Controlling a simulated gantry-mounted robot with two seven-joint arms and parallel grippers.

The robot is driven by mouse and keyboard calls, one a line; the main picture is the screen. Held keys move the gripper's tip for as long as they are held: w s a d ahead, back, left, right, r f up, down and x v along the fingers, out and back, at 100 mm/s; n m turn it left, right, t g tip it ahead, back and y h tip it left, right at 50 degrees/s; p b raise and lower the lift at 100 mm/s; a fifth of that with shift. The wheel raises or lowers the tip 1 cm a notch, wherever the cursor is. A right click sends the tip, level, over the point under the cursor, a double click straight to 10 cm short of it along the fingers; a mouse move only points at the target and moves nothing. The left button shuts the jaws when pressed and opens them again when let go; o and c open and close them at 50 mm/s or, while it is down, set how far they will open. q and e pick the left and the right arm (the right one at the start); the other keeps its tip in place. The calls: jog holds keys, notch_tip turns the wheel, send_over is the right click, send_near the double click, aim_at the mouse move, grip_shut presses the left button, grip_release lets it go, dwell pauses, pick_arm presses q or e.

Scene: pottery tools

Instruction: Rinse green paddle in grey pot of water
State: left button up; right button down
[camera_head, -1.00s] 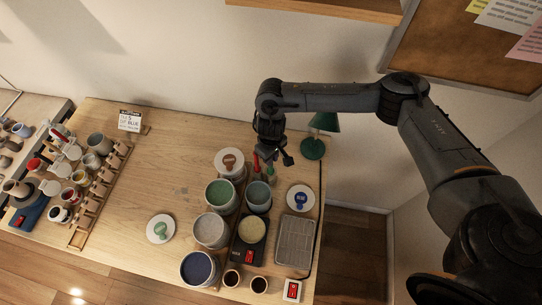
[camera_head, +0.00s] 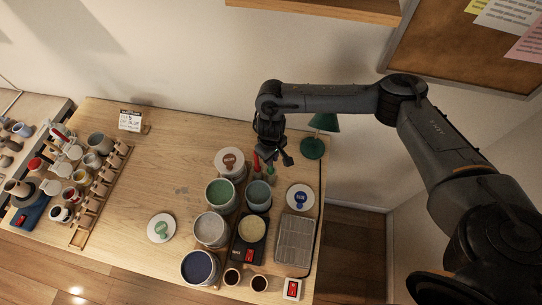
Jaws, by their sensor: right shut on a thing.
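My right gripper (camera_head: 273,157) hangs from the arm that comes in from the right, over the back right of the table. It is shut on the green paddle (camera_head: 270,169), of which only a small green part shows below the fingers. The paddle is just behind the grey pot of water (camera_head: 258,208), which has a grey-green surface inside. I cannot tell whether the paddle's lower end touches anything. A red-handled tool (camera_head: 256,162) stands close to the left of the gripper. My left gripper is not in view.
Pots of green (camera_head: 220,208), grey (camera_head: 211,243) and dark blue glaze (camera_head: 199,281) stand left of the water pot. A green lamp (camera_head: 313,147) stands close right of the gripper. A wire rack (camera_head: 295,240) lies at front right. The table's middle left is mostly clear.

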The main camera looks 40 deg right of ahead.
jog(key=shift+f, duration=0.1)
dwell(0.3)
jog(key=c, duration=1)
grip_release()
notch_tip(320, 180, up, 11)
jog(key=shift+f+p, duration=0.1)
jog(key=shift+p, duration=0.8)
